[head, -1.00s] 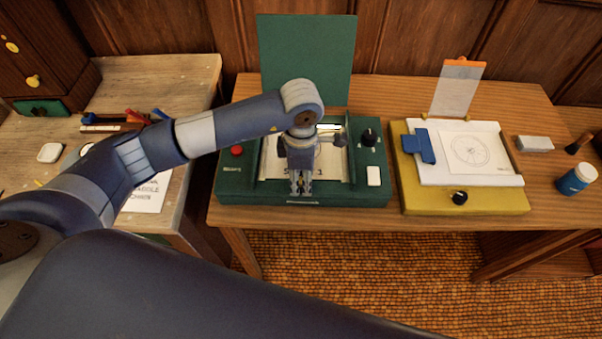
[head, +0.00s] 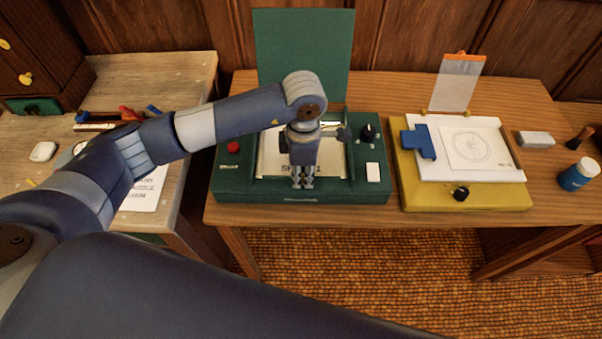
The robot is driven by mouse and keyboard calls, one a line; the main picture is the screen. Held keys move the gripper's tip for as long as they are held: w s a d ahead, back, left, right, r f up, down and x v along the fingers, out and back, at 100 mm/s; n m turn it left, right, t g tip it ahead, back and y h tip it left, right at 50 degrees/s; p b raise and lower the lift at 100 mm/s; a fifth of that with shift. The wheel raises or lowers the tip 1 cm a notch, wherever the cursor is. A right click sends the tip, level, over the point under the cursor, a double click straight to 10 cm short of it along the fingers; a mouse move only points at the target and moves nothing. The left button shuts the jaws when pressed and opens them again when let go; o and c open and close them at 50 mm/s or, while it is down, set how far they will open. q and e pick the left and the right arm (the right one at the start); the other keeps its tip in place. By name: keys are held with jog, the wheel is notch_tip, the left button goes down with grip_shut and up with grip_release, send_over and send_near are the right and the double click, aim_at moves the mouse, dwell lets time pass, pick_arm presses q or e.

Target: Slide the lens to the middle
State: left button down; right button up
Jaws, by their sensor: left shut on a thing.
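A green drafting device (head: 232,185) with a pale sheet (head: 270,158) in its recess stands at the middle of the wooden table. My left gripper (head: 303,183) points down over the front part of the recess, near its middle from left to right. Its fingers are shut on a small part there, which I take to be the lens's grip; fingers and wrist hide it. I cannot make out the lens itself. Dark lettering on the sheet shows partly around the fingers. My right gripper is not in view.
The device has a red button (head: 233,146), a black knob (head: 367,132), a white switch (head: 373,172) and an upright green panel (head: 303,50) behind. A yellow board (head: 412,192) with a blue slider (head: 420,142) stands to the right, with a blue jar (head: 576,175) beyond.

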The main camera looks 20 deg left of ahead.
aim_at(303, 176)
pick_arm(q)
jog(key=c, duration=1.6)
grip_release()
jog(key=shift+o, duration=0.6)
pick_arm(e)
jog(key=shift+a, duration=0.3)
pick_arm(q)
jog(key=shift+r, duration=0.2)
notch_tip(303, 176, up, 12)
jog(key=shift+f, duration=0.15)
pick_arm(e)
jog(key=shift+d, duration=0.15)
